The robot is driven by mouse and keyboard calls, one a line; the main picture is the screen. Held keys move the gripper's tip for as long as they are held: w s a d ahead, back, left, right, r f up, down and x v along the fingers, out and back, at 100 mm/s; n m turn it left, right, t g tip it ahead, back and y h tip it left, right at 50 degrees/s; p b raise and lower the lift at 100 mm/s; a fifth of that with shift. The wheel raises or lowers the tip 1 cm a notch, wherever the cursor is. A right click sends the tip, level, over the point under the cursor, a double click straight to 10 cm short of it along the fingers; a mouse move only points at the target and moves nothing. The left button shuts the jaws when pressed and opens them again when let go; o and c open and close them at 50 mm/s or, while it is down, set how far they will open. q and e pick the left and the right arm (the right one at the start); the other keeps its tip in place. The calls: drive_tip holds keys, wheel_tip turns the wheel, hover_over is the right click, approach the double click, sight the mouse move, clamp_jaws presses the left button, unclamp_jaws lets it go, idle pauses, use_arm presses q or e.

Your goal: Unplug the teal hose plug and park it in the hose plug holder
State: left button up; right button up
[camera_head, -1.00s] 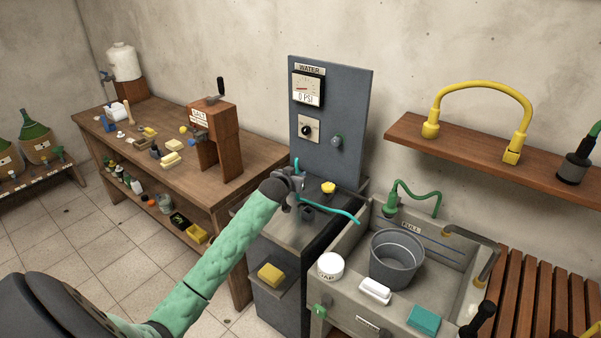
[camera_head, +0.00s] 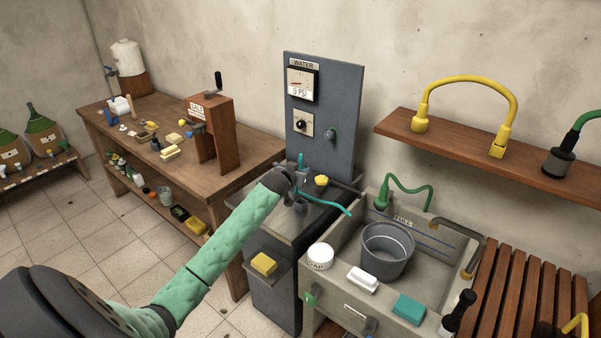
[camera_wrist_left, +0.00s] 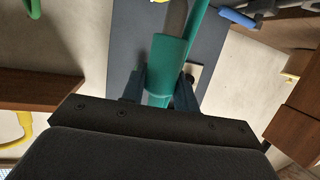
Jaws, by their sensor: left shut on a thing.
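My left gripper (camera_head: 293,180) is shut on the teal hose plug (camera_head: 301,161), above the dark cabinet top and in front of the grey water panel (camera_head: 343,91). In the left wrist view the teal plug (camera_wrist_left: 166,62) lies between the two fingers, with a grey-brown end pointing up the picture. The teal hose (camera_head: 325,203) runs from near the gripper to the right, over the sink's edge. The plug looks clear of the panel, but its exact distance cannot be told. I cannot clearly make out the hose plug holder. My right gripper does not show.
The panel carries a gauge (camera_head: 301,84) reading 0 PSI, a dial (camera_head: 303,123) and a green-grey fitting (camera_head: 330,134). The sink (camera_head: 337,231) holds a grey bucket (camera_head: 387,256). A wooden shelf (camera_head: 455,151) is at right.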

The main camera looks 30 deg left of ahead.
use_arm(q)
drive_tip(key=shift+d+r, duration=0.15)
drive_tip(key=shift+d, duration=0.05)
drive_tip(key=shift+a, duration=0.15)
